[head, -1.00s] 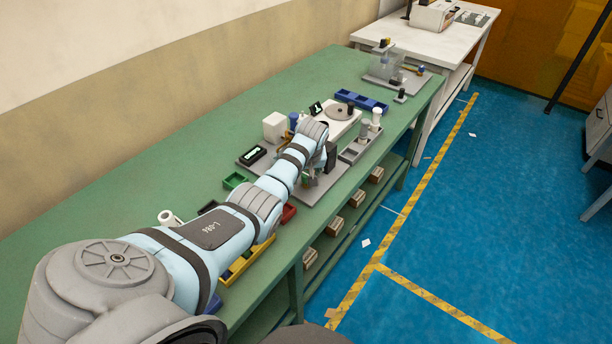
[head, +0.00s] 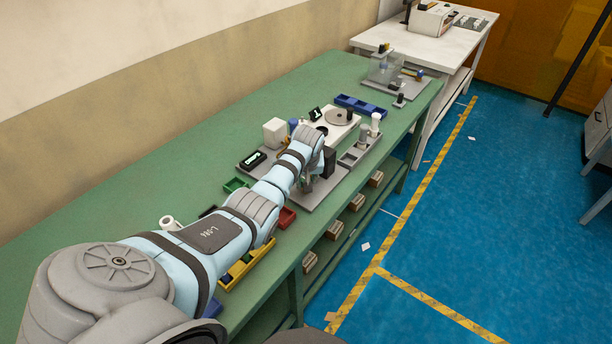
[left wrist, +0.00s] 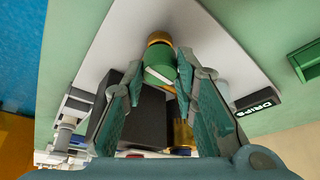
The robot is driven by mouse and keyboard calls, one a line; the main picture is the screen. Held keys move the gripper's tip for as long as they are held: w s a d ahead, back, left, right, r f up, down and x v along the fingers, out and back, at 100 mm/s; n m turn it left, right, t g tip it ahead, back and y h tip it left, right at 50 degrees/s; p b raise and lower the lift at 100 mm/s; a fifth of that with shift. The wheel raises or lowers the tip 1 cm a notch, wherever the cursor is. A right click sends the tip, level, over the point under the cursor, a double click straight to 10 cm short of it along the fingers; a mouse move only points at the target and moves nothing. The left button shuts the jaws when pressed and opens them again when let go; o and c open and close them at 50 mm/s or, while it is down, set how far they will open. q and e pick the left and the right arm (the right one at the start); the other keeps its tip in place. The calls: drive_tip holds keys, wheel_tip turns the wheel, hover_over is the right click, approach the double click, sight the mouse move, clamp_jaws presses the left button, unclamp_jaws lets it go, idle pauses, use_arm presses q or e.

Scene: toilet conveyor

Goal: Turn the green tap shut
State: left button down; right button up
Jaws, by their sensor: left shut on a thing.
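The green tap (left wrist: 160,62) shows between my left fingertips in the left wrist view, with a brass-coloured part beyond it. My left gripper (left wrist: 161,74) is shut on the green tap, one finger on each side. In the head view, my left gripper (head: 307,183) is low over the grey base plate (head: 326,188) on the green bench, and the wrist hides most of the tap. How far the tap is turned cannot be told. My right gripper is not in view.
A dark block (left wrist: 140,115) stands close beside the left finger. A black display reading DRIPS (left wrist: 257,102) lies on the plate, near a green bin (left wrist: 306,60). A white box (head: 275,132) and a grey tray (head: 357,152) stand nearby. The bench's far left is clear.

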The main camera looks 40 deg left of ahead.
use_arm(q)
drive_tip(key=shift+r+m+h+p, duration=0.15)
drive_tip(key=shift+m+h+p, duration=0.25)
drive_tip(key=shift+m+p, duration=0.6)
drive_tip(key=shift+a+m+t+h, duration=0.15)
drive_tip(key=shift+m+t+h, duration=0.15)
drive_tip(key=shift+m, duration=0.7)
drive_tip(key=shift+m+h, duration=0.4)
drive_tip(key=shift+m, duration=0.5)
drive_tip(key=m, duration=0.1)
drive_tip(key=m+h+b, duration=0.1)
drive_tip(key=shift+a+f+m, duration=0.1)
drive_tip(key=shift+f+m, duration=0.2)
drive_tip(key=m+h+b, duration=0.1)
drive_tip(key=m+b, duration=0.3)
drive_tip(key=b, duration=0.2)
drive_tip(key=m+h+b, duration=0.1)
drive_tip(key=m+b, duration=0.2)
drive_tip(key=b, duration=0.4)
drive_tip(key=shift+a+f+m+h, duration=0.1)
drive_tip(key=shift+m+h, duration=0.3)
drive_tip(key=shift+r+m+g+b, duration=0.2)
drive_tip(key=shift+m+g+b, duration=0.2)
drive_tip(key=shift+b, duration=0.4)
drive_tip(key=c, duration=1.3)
unclamp_jaws()
